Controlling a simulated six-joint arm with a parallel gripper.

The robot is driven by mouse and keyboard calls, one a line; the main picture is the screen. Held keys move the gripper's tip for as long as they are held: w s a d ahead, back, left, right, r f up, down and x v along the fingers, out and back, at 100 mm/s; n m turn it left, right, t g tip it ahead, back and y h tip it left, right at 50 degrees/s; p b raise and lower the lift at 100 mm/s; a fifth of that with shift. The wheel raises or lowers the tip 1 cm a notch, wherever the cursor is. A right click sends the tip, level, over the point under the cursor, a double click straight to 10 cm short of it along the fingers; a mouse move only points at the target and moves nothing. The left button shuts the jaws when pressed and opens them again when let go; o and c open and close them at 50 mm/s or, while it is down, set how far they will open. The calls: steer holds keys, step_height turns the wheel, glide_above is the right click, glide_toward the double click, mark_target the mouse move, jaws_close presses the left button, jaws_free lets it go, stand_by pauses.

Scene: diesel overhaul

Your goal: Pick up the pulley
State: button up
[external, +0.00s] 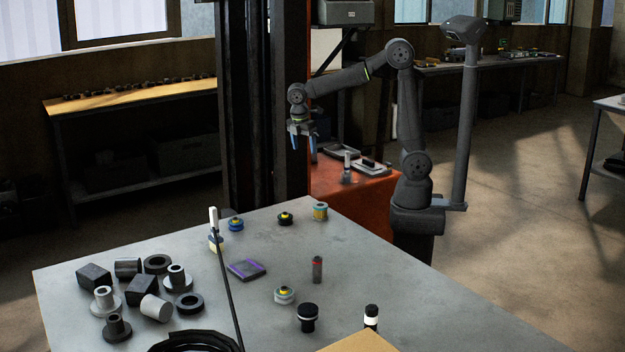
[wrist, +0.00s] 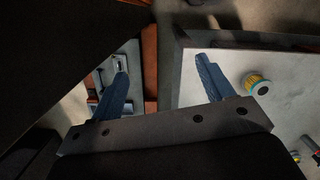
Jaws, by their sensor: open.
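My gripper (external: 303,148) is open and empty, held high beyond the far edge of the table. In the wrist view its two blue fingers (wrist: 161,70) are spread wide with nothing between them. I cannot tell for certain which part is the pulley. Small round parts stand on the grey table: a blue one with a yellow centre (external: 236,224), a black one with a yellow top (external: 285,218), a yellow-and-teal one (external: 320,211) and a pale one with teal and yellow (external: 284,295). The yellow-and-teal part also shows in the wrist view (wrist: 258,85), right of the fingers.
The table (external: 380,262) has several dark and grey bushings and blocks (external: 142,290) at left. An orange stand (external: 350,198) holds trays.

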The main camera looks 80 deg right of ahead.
steer(key=w+a+r+n, duration=0.1)
steer(key=w+a+n, duration=0.15)
steer(key=a, duration=1.25)
steer(key=t+y, duration=0.1)
glide_above(285, 213)
steer(key=shift+n, duration=0.35)
steer(key=f, duration=1)
steer(key=shift+w+d, duration=0.2)
steer(key=shift+d, duration=0.1)
steer(key=shift+s+a+f, duration=0.1)
steer(key=shift+f, duration=1.55)
steer(key=shift+s+f, duration=0.1)
steer(key=shift+f, duration=1.5)
steer(key=c, duration=1.3)
steer(key=shift+r, duration=0.1)
steer(key=shift+c, duration=0.2)
steer(key=shift+r, duration=0.4)
steer(key=r, duration=0.2)
steer(key=d+r, duration=0.1)
steer(key=r, duration=0.1)
steer(key=shift+w, duration=0.1)
steer(key=d+r, duration=0.6)
steer(key=d, duration=0.4)
steer(key=shift+w+d, duration=0.3)
steer(key=shift+d, duration=0.05)
